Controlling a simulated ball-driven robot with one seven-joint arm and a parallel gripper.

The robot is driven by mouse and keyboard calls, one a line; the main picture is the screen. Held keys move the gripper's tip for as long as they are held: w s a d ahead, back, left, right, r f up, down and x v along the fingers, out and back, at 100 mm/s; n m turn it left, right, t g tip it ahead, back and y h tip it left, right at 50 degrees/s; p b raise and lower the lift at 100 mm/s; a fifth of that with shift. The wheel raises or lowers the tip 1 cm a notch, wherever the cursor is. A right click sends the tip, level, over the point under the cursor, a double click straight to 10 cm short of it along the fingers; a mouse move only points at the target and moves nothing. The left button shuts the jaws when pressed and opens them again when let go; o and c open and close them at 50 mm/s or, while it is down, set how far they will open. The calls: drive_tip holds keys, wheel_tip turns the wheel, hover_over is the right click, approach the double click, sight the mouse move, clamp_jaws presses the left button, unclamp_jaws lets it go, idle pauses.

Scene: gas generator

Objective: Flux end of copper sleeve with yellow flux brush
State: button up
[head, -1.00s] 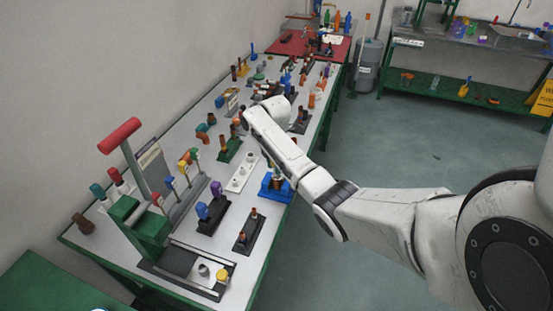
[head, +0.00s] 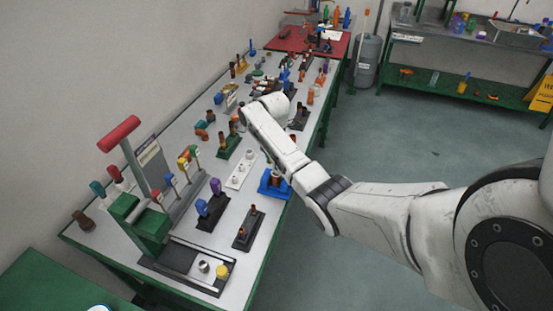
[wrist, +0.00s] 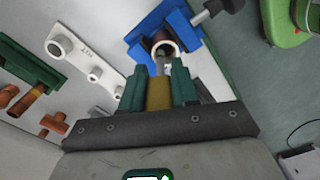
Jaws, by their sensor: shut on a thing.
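My gripper (wrist: 160,82) has green fingers, shut on the yellow flux brush (wrist: 159,95). The brush's pale tip points away from the gripper, at the open end of the copper sleeve (wrist: 161,37). The tip overlaps the lower part of the sleeve's rim in the wrist view; I cannot tell whether it touches or enters it. The sleeve sits in a blue vise (wrist: 148,27), which also shows in the head view (head: 268,186) near the table's right edge. The gripper and brush are hidden behind my arm in the head view.
A white block with round sockets (wrist: 82,62) and a green holder with copper pieces (wrist: 30,62) lie left of the vise. The long table (head: 232,262) is crowded with fittings, stands and a lever press (head: 145,215). Open floor (head: 370,150) lies right of it.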

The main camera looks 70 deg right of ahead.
drive_tip(key=shift+a+r, duration=0.1)
idle(0.4)
drive_tip(key=shift+r, duration=2.95)
drive_tip(key=shift+f, duration=0.1)
